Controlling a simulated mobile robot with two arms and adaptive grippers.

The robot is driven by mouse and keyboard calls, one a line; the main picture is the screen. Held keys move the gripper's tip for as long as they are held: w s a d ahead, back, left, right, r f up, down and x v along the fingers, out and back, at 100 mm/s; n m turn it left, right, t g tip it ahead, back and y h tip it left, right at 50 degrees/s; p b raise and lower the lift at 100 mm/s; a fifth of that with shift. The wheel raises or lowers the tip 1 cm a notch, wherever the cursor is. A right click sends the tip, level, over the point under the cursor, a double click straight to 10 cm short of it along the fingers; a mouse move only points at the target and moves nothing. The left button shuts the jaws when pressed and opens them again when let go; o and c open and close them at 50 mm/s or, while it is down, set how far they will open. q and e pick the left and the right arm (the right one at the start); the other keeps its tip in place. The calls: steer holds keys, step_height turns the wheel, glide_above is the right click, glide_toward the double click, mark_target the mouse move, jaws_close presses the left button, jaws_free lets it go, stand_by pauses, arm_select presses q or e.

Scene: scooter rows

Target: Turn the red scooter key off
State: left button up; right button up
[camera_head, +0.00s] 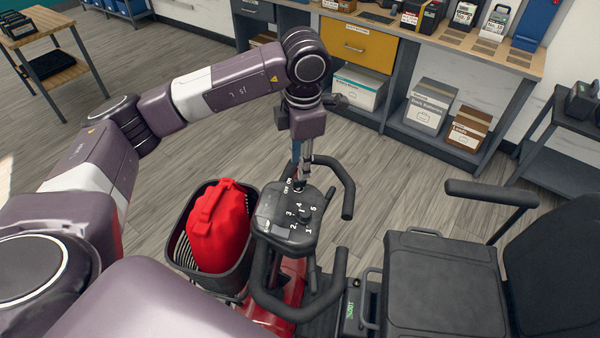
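The red scooter's dark console (272,206) shows at the centre of the head view, with white OFF and ON marks near its far edge and a numbered dial (304,215) nearer to me. My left gripper (301,180) points down over the far edge of the console, beside the OFF and ON marks, where the key switch appears to be. The fingertips are at or very close to the key, which is mostly hidden and too small to make out. I cannot tell whether they grip it. My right gripper is out of view.
The black handlebars (347,190) curve around the console. A basket (183,245) holding a red bag (218,228) sits to the left. A black seat (440,280) with an armrest (490,193) is at right. A workbench with a yellow drawer (352,45) stands behind, across open floor.

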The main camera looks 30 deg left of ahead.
arm_select(q)
steer(key=r, duration=0.5)
steer(key=shift+s+d+r, duration=0.15)
steer(key=shift+d+r, duration=0.05)
steer(key=shift+r, duration=0.05)
